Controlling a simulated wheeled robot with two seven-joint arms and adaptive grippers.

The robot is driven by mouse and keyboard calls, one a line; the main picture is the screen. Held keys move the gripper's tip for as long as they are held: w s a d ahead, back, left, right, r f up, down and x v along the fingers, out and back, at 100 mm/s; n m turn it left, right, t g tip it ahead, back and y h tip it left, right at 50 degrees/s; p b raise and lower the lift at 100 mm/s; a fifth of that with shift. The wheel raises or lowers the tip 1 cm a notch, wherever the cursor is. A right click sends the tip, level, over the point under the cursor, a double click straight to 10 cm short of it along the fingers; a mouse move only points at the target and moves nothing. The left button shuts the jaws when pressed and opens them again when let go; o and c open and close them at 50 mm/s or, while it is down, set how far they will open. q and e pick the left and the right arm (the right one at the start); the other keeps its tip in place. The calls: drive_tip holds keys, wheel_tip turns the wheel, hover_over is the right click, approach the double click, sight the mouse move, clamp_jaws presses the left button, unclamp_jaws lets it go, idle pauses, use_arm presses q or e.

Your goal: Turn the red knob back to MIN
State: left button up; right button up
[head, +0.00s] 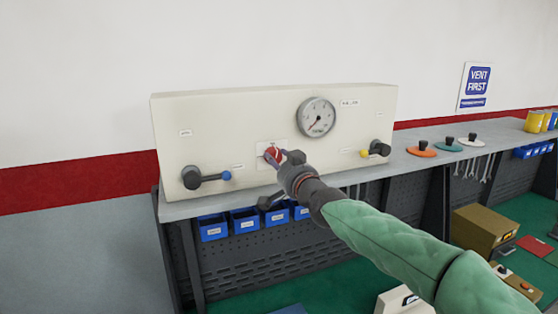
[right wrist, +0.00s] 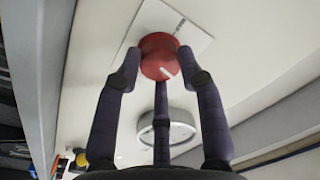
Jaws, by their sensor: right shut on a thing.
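The red knob (head: 272,154) sits on the front of the cream panel (head: 240,122), below and left of the round gauge (head: 318,117). My right gripper (head: 280,160) is at the knob. Its dark fingers (right wrist: 160,75) close around the knob from both sides, with a third finger behind. The knob's scale lettering is too small to read. My left gripper is not in view.
A black lever with a blue tip (head: 226,175) is on the panel's left, and one with a yellow tip (head: 364,153) on its right. Blue bins (head: 212,228) hang under the bench. Coloured discs (head: 421,151) lie on the bench to the right. A "VENT FIRST" sign (head: 478,86) is on the wall.

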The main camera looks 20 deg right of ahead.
drive_tip(key=shift+r+n+p, duration=0.15)
drive_tip(key=shift+n+p, duration=0.15)
drive_tip(key=shift+n, duration=1)
drive_tip(key=o, duration=1.2)
drive_tip(key=shift+c, duration=0.2)
drive_tip(key=shift+s, duration=0.1)
drive_tip(key=s, duration=1.1)
drive_tip(key=shift+s+f, duration=0.25)
drive_tip(key=shift+s, duration=0.15)
